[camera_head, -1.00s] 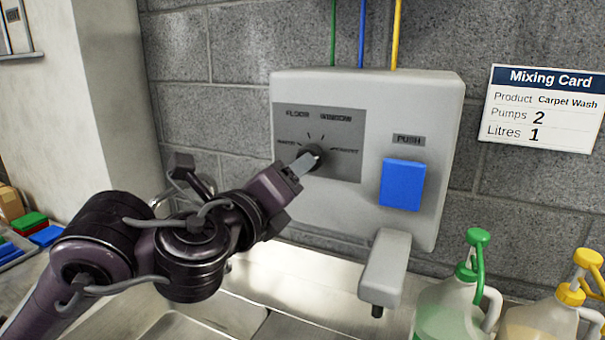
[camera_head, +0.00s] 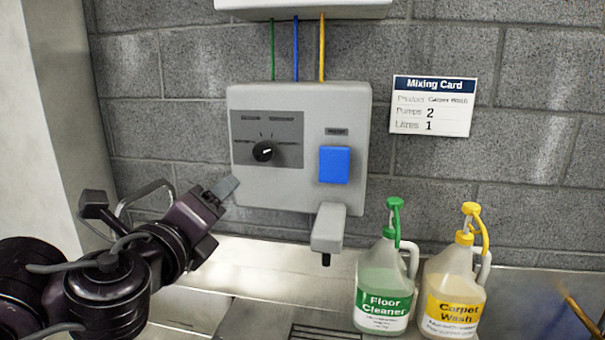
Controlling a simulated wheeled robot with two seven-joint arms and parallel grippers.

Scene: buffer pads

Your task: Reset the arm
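My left arm comes in from the left, and its gripper (camera_head: 222,190) is beside the lower left edge of the grey dispenser box (camera_head: 300,195), clear of the dial. I see its fingers edge-on, so I cannot tell whether they are open or shut. The black dial (camera_head: 264,151) with a white mark sits on the dark label panel (camera_head: 285,124). A blue push button (camera_head: 334,164) is right of it, and a grey spout (camera_head: 329,228) hangs below. My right gripper is not in view.
A green-topped Floor Cleaner bottle (camera_head: 384,292) and a yellow-topped Carpet Wash bottle (camera_head: 452,298) stand on the right of the metal counter. The Mixing Card (camera_head: 432,105) on the wall reads pumps 2, litres 1. A thin orange-brown stick (camera_head: 583,318) shows at lower right.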

